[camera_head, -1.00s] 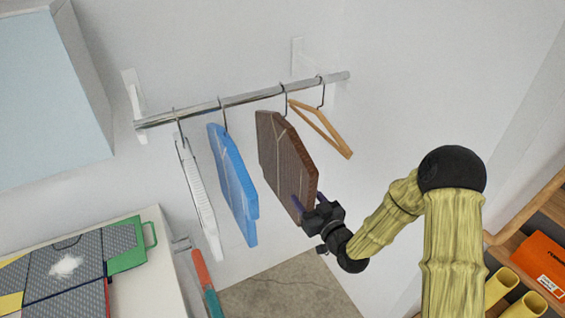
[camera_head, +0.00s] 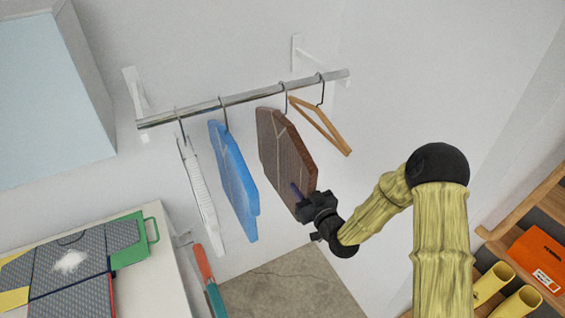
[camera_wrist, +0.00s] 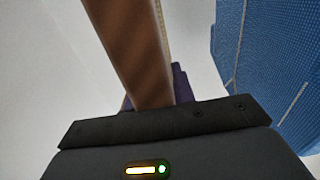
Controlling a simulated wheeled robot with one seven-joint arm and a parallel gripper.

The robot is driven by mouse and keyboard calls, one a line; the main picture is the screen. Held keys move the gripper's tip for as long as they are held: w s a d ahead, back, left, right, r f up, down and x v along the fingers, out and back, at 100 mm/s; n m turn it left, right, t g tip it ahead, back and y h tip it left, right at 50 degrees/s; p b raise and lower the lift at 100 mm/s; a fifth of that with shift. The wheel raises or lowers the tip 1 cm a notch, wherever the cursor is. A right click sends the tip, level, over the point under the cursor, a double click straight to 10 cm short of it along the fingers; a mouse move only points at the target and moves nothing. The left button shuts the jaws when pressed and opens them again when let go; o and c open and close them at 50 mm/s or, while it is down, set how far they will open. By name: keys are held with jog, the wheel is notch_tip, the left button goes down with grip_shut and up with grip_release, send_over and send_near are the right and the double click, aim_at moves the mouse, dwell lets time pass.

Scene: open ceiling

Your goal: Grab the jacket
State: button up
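The brown jacket (camera_head: 280,150) hangs folded flat on a hook from the metal rail. My gripper (camera_head: 303,192) is at its lower right edge, with the jacket's edge between the fingers. One purple finger lies against the left face; the other is hidden behind the jacket. In the wrist view the brown jacket (camera_wrist: 130,45) runs down into my gripper (camera_wrist: 152,98). Purple finger parts show close on both sides of it, and the gripper looks shut on it. A blue jacket (camera_head: 233,180) hangs to the left; it also shows in the wrist view (camera_wrist: 270,70).
The rail (camera_head: 240,98) is fixed to the wall. A white garment (camera_head: 200,195) hangs at the left and an empty wooden hanger (camera_head: 322,125) at the right. A cabinet top (camera_head: 160,275) stands lower left; shelves with yellow boots (camera_head: 490,285) and an orange box (camera_head: 540,258) are lower right.

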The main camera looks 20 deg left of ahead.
grip_shut()
jog(key=shift+r, duration=0.1)
jog(key=shift+r+b, duration=0.55)
jog(key=shift+r, duration=0.05)
jog(key=shift+r+b, duration=0.6)
jog(key=shift+r, duration=0.3)
jog(key=b, duration=0.4)
send_near(302, 180)
jog(key=d+f, duration=0.1)
jog(key=f, duration=0.1)
jog(key=shift+w+d+r+p, duration=0.1)
jog(key=shift+w+p, duration=0.4)
jog(key=shift+p, duration=0.8)
